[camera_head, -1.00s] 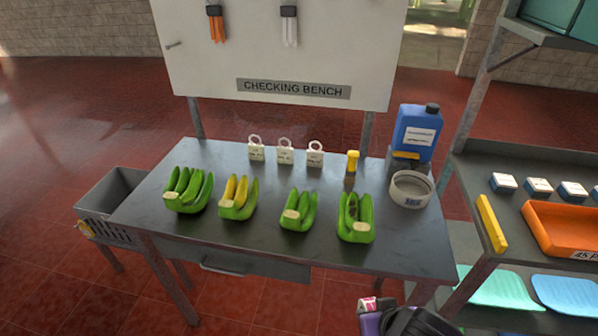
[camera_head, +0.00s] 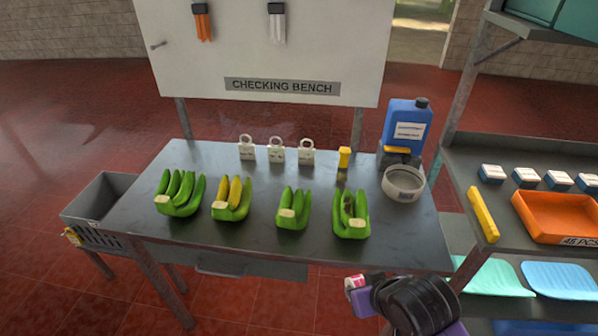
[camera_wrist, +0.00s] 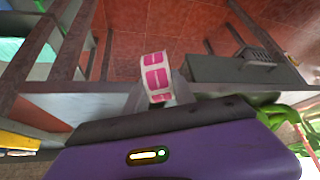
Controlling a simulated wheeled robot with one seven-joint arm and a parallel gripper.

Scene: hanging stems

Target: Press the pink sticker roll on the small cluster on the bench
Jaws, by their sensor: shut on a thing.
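The pink sticker roll (camera_head: 355,282), white with pink labels, is held in my gripper (camera_head: 357,290) just off the bench's front edge, at lower right. In the wrist view the roll (camera_wrist: 154,75) sits between the fingertips (camera_wrist: 158,98) and touches no cluster. The bench (camera_head: 240,235) carries a row of banana clusters. The third from the left (camera_head: 293,210), all green with few fingers, looks the smallest. Beside it are a large green cluster (camera_head: 180,193), a yellow-green one (camera_head: 232,199) and a green one with dark marks (camera_head: 351,215).
White tags (camera_head: 276,153), a yellow-topped bottle (camera_head: 344,158), a blue jug (camera_head: 405,127) and a round white tub (camera_head: 403,184) stand along the back and right. A shelf with an orange tray (camera_head: 555,215) is at right. A grey crate (camera_head: 100,200) is at left.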

